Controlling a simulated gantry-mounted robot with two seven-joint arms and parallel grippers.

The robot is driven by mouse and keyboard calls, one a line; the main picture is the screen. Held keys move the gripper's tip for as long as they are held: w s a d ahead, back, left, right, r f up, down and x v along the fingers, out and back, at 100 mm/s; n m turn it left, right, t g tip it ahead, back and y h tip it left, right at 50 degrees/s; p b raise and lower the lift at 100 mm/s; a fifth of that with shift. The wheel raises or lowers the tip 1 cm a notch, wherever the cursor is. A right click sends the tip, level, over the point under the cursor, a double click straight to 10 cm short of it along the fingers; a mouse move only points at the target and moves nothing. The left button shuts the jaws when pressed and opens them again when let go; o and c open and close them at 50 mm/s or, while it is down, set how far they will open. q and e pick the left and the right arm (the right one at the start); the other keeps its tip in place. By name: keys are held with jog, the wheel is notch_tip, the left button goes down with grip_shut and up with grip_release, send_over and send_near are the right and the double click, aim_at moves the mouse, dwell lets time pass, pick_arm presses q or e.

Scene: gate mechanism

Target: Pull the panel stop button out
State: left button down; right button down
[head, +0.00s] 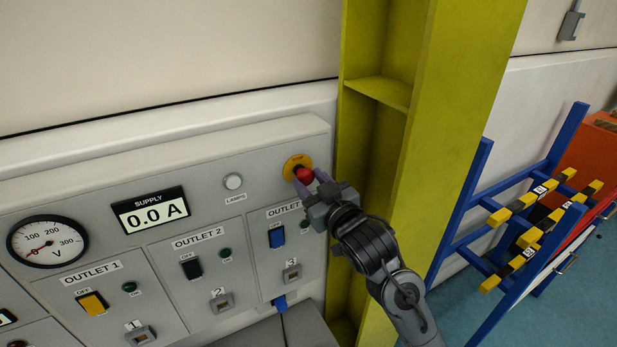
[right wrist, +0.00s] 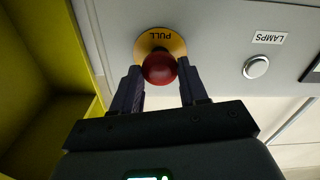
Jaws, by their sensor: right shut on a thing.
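The red panel stop button (head: 305,175) sits on a round yellow plate (head: 293,163) at the upper right of the grey supply panel (head: 110,190). My right gripper (head: 312,182) is at the button. In the right wrist view its two fingers (right wrist: 159,82) stand on either side of the red button and are shut on it. My left gripper is not in view.
A yellow-green steel column (head: 445,120) stands close to the right of the panel. A LAMPS button (head: 233,181) and the outlet 3 switch (head: 277,238) are nearby. A blue rack (head: 465,215) stands farther right.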

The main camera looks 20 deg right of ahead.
jog(key=shift+s+r, duration=0.1)
jog(key=c, duration=0.6)
grip_release()
jog(key=shift+s, duration=0.35)
jog(key=shift+s+d+b, duration=0.2)
jog(key=shift+s+b, duration=0.05)
jog(key=shift+s, duration=1.45)
jog(key=shift+s+d+b, duration=0.2)
jog(key=shift+s+d, duration=0.05)
jog(key=shift+s, duration=1.4)
jog(key=shift+s+d+b, duration=0.2)
jog(key=shift+s+b, duration=0.05)
jog(key=shift+s, duration=1.45)
